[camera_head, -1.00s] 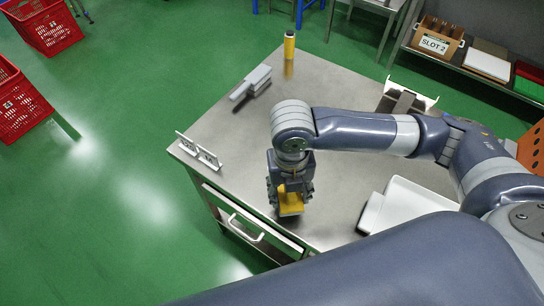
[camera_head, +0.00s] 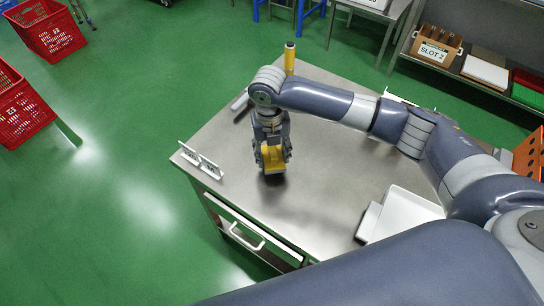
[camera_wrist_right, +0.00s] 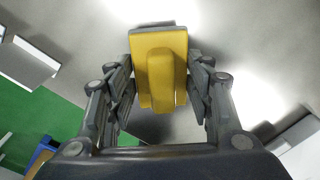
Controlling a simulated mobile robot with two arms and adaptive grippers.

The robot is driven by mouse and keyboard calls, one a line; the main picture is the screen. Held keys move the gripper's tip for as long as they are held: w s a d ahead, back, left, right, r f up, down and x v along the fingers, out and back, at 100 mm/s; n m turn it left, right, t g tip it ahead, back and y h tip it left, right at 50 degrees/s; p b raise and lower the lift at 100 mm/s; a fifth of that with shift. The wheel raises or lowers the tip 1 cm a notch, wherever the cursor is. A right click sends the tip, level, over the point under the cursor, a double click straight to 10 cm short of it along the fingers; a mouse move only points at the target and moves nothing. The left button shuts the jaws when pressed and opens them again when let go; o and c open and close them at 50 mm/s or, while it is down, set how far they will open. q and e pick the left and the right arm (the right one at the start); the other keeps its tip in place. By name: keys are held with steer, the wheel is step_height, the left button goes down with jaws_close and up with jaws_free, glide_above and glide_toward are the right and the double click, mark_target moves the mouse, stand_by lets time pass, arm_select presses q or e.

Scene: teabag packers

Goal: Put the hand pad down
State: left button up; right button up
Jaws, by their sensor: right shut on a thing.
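The yellow hand pad (camera_head: 273,156) is held in my right gripper (camera_head: 272,163) over the metal table (camera_head: 325,150). In the right wrist view the pad (camera_wrist_right: 159,65) sits between the two fingers of the right gripper (camera_wrist_right: 160,85), with a dark edge along its far side. A dark shadow shows close below the pad, so it looks low over the table top; I cannot tell whether it touches. My left gripper is not in view.
Small white sign stands (camera_head: 209,166) stand at the table's left edge. A yellow cylinder (camera_head: 289,58) stands at the far corner. A white tray (camera_head: 402,212) lies at the right. A grey object (camera_head: 239,102) is partly hidden behind my arm. The table's middle is clear.

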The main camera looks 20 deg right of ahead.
mark_target(272, 160)
steer(key=shift+w, duration=0.2)
step_height(272, 160, down, 3)
steer(key=shift+f+p, duration=0.2)
steer(key=shift+p, duration=0.35)
steer(key=shift+f, duration=0.1)
steer(key=shift+f, duration=0.1)
steer(key=o, duration=1)
steer(key=r, duration=0.4)
steer(key=r+b, duration=0.1)
steer(key=r, duration=0.3)
steer(key=r+b, duration=0.1)
steer(key=r, duration=0.3)
steer(key=shift+a+r, duration=0.15)
steer(key=shift+a, duration=0.1)
